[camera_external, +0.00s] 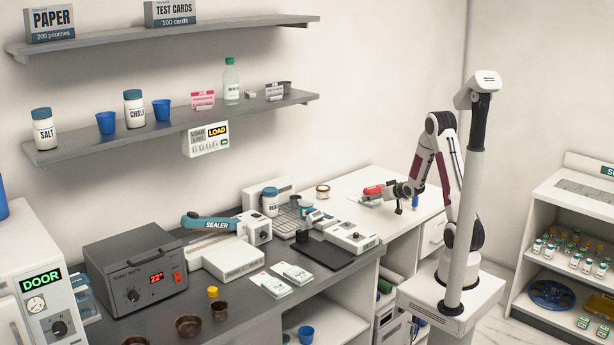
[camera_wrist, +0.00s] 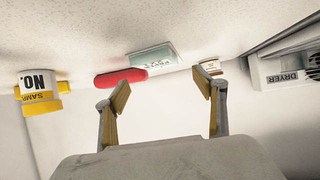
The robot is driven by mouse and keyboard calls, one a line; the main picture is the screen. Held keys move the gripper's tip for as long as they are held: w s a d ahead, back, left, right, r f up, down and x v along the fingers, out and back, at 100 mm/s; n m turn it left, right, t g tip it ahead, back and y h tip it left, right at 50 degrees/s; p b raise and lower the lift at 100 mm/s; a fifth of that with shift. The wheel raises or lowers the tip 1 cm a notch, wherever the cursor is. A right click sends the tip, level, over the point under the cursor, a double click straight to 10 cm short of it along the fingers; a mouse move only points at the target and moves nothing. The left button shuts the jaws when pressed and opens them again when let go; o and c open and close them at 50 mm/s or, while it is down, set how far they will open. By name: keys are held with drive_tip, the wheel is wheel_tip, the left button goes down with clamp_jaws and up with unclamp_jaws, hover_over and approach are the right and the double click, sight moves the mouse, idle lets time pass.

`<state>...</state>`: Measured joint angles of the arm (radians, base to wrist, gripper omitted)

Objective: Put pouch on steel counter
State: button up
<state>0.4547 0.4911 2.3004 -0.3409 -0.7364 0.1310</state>
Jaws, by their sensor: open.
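A flat pale green-and-white packet that looks like the pouch (camera_wrist: 152,57) lies on the white worktop in the wrist view, beyond my fingertips and beside a red object (camera_wrist: 120,78). In the external view the packet (camera_external: 372,204) is small and partly hidden by the red object and my gripper. My gripper (camera_external: 390,197) is over the white worktop; its two fingers (camera_wrist: 162,86) are spread apart with nothing between them. The dark grey counter (camera_external: 250,309), which I take as the steel counter, runs to the left in the external view.
The grey counter holds two white-green packets (camera_external: 292,272), a sealer (camera_external: 215,223), a heater box (camera_external: 136,270) and brown bowls (camera_external: 188,325). A blue item (camera_external: 415,202) stands near my gripper. A yellow-white jar (camera_wrist: 39,92) and a dryer (camera_wrist: 288,72) flank the wrist view.

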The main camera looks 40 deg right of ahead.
drive_tip(key=shift+w+d+f, duration=0.1)
drive_tip(key=shift+w+f, duration=0.15)
drive_tip(key=shift+w, duration=0.1)
drive_tip(key=shift+w, duration=0.1)
drive_tip(key=shift+a+x, duration=0.1)
drive_tip(key=shift+x, duration=1.15)
drive_tip(key=shift+a+x, duration=0.15)
drive_tip(key=shift+x, duration=1.1)
drive_tip(key=c, duration=1.2)
drive_tip(key=shift+r, duration=0.1)
drive_tip(key=shift+r, duration=4.85)
drive_tip(key=shift+c, duration=0.2)
